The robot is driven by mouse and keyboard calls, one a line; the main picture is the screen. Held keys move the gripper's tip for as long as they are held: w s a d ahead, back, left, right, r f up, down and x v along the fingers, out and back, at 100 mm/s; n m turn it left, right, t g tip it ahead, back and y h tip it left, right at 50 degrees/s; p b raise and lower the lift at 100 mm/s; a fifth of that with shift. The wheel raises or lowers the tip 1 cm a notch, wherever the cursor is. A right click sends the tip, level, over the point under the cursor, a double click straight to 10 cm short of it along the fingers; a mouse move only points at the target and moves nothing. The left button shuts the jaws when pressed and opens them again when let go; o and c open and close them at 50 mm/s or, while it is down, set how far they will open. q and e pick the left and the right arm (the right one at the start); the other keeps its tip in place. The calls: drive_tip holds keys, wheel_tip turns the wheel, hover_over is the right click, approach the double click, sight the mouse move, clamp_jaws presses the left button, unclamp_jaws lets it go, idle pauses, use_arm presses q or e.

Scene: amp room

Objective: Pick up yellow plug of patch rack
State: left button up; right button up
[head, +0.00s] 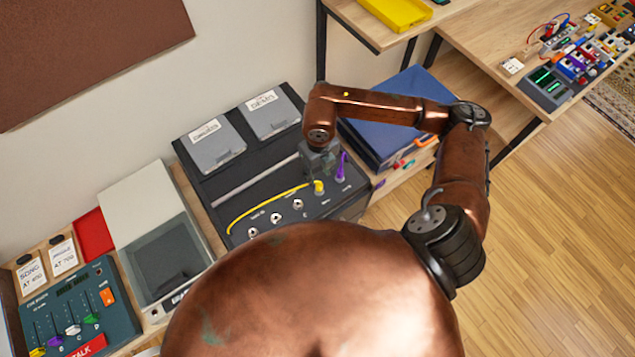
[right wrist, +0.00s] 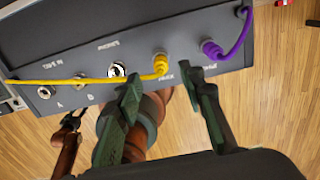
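The patch rack (head: 290,215) is a dark box with a row of round jacks on its sloped face. Its yellow plug (head: 319,187) sits in a jack near the right end, with a yellow cable (head: 262,203) curving left. My right gripper (head: 320,160) is just above and behind the plug in the head view. In the right wrist view its two green-black fingers (right wrist: 162,82) are apart with nothing held. The yellow plug (right wrist: 160,64) shows beyond and between the fingertips; contact is not visible. My left gripper cannot be made out.
A purple plug and cable (head: 342,168) stand close right of the yellow plug, also near the right finger in the wrist view (right wrist: 212,48). A blue box (head: 410,100) lies behind my right arm. A mixer (head: 78,305) is at lower left.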

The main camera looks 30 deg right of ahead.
sight(319, 183)
drive_tip(key=f, duration=0.5)
drive_tip(key=f+p, duration=0.1)
drive_tip(key=f, duration=0.1)
drive_tip(key=shift+s+f, duration=0.25)
drive_tip(key=shift+f, duration=0.05)
drive_tip(key=shift+c, duration=0.3)
clamp_jaws()
